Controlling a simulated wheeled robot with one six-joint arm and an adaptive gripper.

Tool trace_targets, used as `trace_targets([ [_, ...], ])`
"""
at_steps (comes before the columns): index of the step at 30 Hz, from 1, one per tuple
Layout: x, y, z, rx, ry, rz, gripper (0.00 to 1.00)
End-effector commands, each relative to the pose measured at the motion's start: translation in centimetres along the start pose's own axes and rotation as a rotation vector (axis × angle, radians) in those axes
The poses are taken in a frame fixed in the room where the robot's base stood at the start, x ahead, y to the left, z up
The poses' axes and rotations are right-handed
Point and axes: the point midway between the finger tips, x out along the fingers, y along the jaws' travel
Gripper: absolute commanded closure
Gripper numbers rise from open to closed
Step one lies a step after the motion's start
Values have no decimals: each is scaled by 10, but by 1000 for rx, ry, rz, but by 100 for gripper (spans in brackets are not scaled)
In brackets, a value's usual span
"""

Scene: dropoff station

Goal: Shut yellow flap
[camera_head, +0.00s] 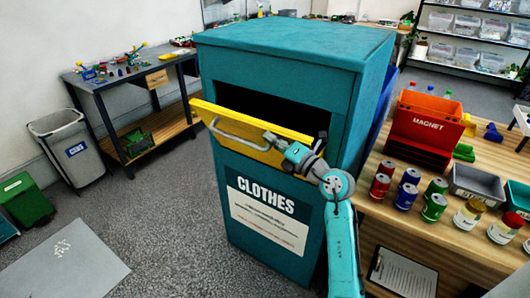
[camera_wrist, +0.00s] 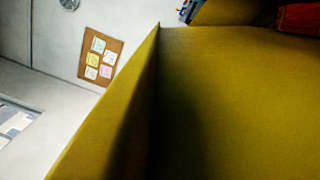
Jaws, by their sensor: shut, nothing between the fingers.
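The yellow flap (camera_head: 250,133) is on the front of a teal clothes bin (camera_head: 290,45). It is open, tilted outward, with the dark opening (camera_head: 280,102) showing above it. A grey bar handle (camera_head: 238,134) runs across its outer face. My gripper (camera_head: 268,138) is shut and empty, at the flap's outer face near the right end of the handle. I cannot tell whether it touches the flap. In the wrist view yellow surfaces (camera_wrist: 230,90) fill most of the picture, and my fingers do not show there.
A wooden table (camera_head: 465,240) on the right holds several cans, a red magnet bin (camera_head: 425,122) and a grey tray (camera_head: 474,183). A workbench (camera_head: 130,73) and a grey waste bin (camera_head: 72,148) stand to the left. The floor in front of the clothes bin is clear.

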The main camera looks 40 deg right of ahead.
Motion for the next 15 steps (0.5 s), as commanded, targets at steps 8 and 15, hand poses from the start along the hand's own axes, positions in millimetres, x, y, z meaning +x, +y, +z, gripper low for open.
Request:
trace_targets([
  [8, 8, 2, 34, 82, -1, -20, 100],
  [15, 13, 0, 51, 81, -1, -21, 100],
])
